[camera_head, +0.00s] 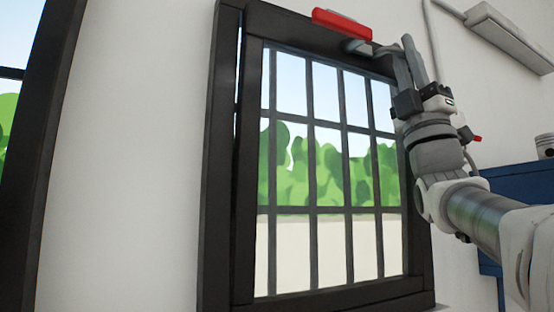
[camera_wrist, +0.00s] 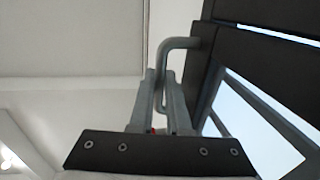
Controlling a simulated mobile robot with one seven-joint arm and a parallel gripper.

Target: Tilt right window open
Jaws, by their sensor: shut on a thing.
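The right window (camera_head: 240,180) has a dark frame and a barred sash (camera_head: 330,292). A gap shows along its left side, wider at the top, so the sash top leans out of the frame. A bent grey handle (camera_head: 386,50) sticks out from the sash's upper right; it also shows in the wrist view (camera_wrist: 178,43). My gripper (camera_head: 412,62) is at this handle, with its fingers (camera_wrist: 161,95) shut on either side of the handle's rod. A red bar on a grey mount (camera_head: 341,24) sits at the sash's top edge.
Another dark-framed window (camera_head: 45,150) stands at the far left. A blue cabinet (camera_head: 510,190) with a dark-and-metal part (camera_head: 545,146) on it is at the right, behind my arm. A grey box fixture (camera_head: 510,37) is on the wall at the upper right.

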